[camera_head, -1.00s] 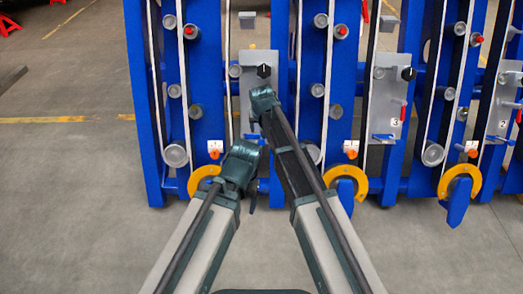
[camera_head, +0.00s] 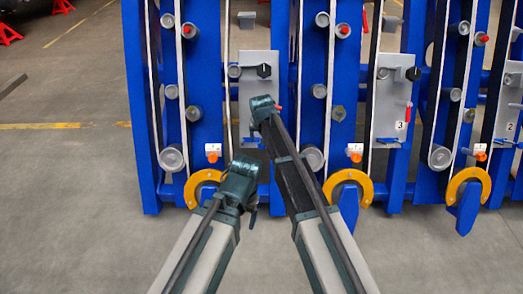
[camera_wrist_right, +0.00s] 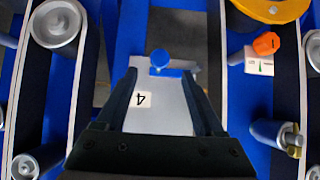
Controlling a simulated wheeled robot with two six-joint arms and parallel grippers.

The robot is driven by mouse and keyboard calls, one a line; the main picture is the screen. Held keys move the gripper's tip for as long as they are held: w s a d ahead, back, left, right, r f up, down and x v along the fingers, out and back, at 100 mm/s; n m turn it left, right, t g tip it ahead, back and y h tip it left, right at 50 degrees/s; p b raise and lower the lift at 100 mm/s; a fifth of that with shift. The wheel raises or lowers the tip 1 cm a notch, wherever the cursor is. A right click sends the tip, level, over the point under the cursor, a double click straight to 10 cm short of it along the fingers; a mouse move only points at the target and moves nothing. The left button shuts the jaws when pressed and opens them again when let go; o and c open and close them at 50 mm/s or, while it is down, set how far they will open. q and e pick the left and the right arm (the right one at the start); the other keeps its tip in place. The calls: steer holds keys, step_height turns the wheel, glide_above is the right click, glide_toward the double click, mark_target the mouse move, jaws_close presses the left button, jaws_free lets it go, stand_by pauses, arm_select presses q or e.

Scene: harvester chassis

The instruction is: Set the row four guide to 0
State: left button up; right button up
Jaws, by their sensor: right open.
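The grey row four plate (camera_head: 258,58) stands behind my right gripper in the head view. Its "4" label (camera_wrist_right: 143,99) shows upside down in the right wrist view. A white scale tag with an orange knob (camera_wrist_right: 266,43) is to the right in the wrist view; such a tag (camera_head: 213,150) shows left of the plate in the head view. My left gripper (camera_head: 250,208) hangs low; its jaws are unclear.
Blue frame posts with rollers and belts flank the plate. Yellow rings (camera_head: 203,187) sit low along the frame. The row three plate (camera_head: 397,100) is to the right. Open floor (camera_head: 70,200) lies left and in front.

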mark_target(262, 147)
steer(key=b+x, duration=0.5)
steer(key=x, duration=0.1)
steer(key=shift+w+f, duration=0.2)
steer(key=shift+f, duration=0.15)
steer(key=shift+r, duration=0.1)
jaws_close()
stand_by(1.0)
